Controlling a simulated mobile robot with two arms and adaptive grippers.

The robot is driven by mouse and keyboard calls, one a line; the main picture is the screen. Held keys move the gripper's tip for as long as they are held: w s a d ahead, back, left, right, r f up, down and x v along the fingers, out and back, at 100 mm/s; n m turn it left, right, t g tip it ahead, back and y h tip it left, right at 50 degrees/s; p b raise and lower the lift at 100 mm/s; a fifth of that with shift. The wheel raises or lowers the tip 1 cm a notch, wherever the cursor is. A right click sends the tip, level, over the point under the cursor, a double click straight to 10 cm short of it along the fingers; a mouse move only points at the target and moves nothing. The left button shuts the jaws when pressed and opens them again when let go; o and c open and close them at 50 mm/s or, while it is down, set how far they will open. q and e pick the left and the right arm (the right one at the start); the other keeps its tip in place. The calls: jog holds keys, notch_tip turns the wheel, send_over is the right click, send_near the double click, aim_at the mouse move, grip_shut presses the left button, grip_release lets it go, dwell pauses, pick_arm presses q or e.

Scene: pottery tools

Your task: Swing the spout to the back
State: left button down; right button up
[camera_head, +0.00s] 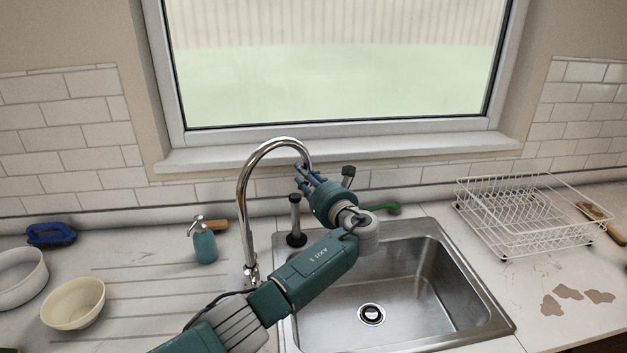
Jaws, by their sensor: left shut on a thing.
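The chrome gooseneck spout (243,195) rises from the left side of the sink. It arches up and to the right, and its free end comes down at my left gripper (308,178). The tap's base (252,274) stands on the counter by the sink's left rim, partly behind my arm. My right gripper does not show.
The steel sink (430,290) is empty, with a round drain. A teal soap bottle (204,245) stands left of the spout. A dark upright tool (295,222) stands behind the sink's left part. A white wire rack (530,215) is at right, bowls (75,303) at left.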

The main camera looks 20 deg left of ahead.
pick_arm(q)
jog(key=shift+w+a, duration=0.25)
jog(key=shift+a, duration=0.6)
jog(key=c, duration=1.4)
grip_release()
jog(key=shift+s+a, duration=0.1)
jog(key=shift+c, duration=0.2)
jog(key=v, duration=1.2)
